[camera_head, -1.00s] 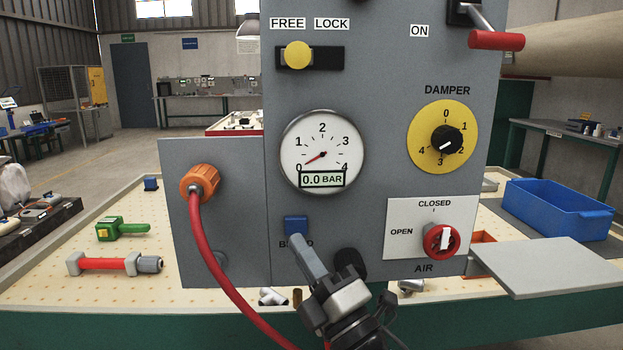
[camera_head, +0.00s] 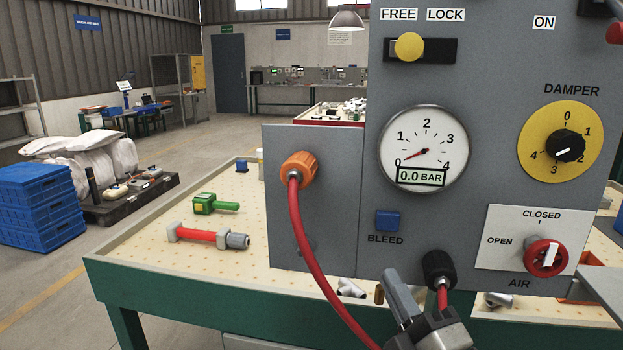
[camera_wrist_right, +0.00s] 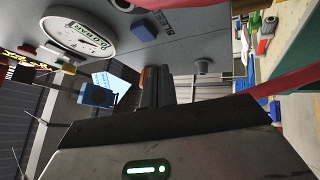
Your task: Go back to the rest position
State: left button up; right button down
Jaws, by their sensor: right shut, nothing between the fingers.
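My right gripper (camera_head: 394,280) is shut and empty in front of the grey panel (camera_head: 330,165), below the blue BLEED button (camera_head: 388,221). In the head view its fingertips appear apart from the button. The right wrist view shows the closed dark fingers (camera_wrist_right: 155,85), with the button (camera_wrist_right: 143,30) off to one side. The round gauge (camera_head: 424,145) reads 0.0 BAR. The yellow slider knob (camera_head: 410,47) sits under FREE. The red AIR knob (camera_head: 544,258) and the yellow DAMPER dial (camera_head: 560,143) are on the right. My left gripper is not in view.
A red hose (camera_head: 310,245) runs from the orange connector (camera_head: 299,169) down across the panel front. A green tool (camera_head: 214,204) and a red cylinder part (camera_head: 205,236) lie on the pegboard table (camera_head: 165,262). Blue crates (camera_head: 38,205) stand left on open floor.

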jog(key=s+f+m+g+h, duration=0.1)
jog(key=s+f+m+g, duration=0.3)
jog(key=f, duration=0.5)
jog(key=s+f+m+g, duration=0.3)
jog(key=s+f+m, duration=0.3)
jog(key=f, duration=0.4)
jog(key=s+f+m+g+h, duration=0.1)
jog(key=s+f+m+g, duration=0.3)
jog(key=f+m, duration=0.3)
notch_tip(320, 180, down, 3)
jog(key=shift+s+a+r+g+h, duration=0.2)
jog(key=shift+s+a+g+h, duration=0.1)
jog(key=shift+s, duration=0.35)
